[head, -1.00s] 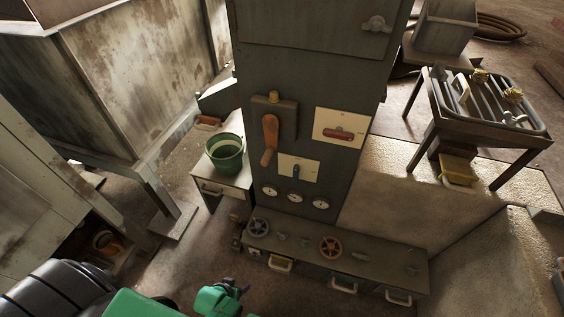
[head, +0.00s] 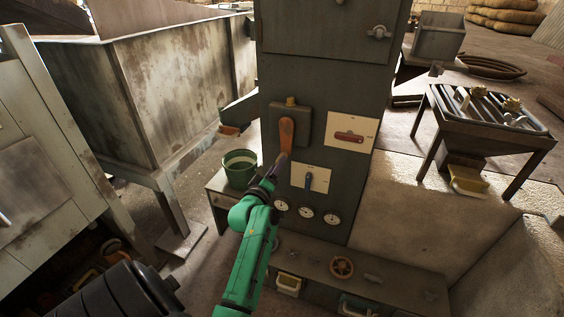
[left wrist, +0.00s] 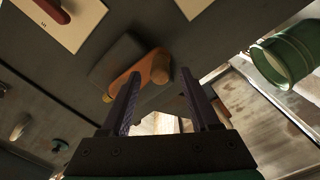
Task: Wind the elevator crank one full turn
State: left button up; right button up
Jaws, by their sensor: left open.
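The elevator crank (head: 286,134) is an orange arm on a dark box on the grey-green cabinet front (head: 340,90). It hangs downward, with its handle at the lower end. My left gripper (head: 278,168) is at the handle end in the head view and covers part of it. In the left wrist view the crank (left wrist: 138,73) and its rounded handle (left wrist: 160,68) show just beyond the fingertips. There my left gripper (left wrist: 160,85) is open, its two fingers spread with the handle in line with the gap. I cannot tell whether they touch it. My right gripper is not in view.
Beside the crank are a red switch on a white plate (head: 352,134), a blue lever (head: 308,182) and gauges (head: 305,212). A green bucket (head: 240,170) stands on a small table at left. A bench with a handwheel (head: 341,266) is below. A rack table (head: 485,115) stands at right.

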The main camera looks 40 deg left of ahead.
aim_at(283, 143)
pick_arm(q)
jog(key=x, duration=0.4)
jog(key=shift+f, duration=0.1)
jog(key=shift+c, duration=0.4)
grip_shut()
jog(key=shift+f, duration=0.1)
dwell(0.8)
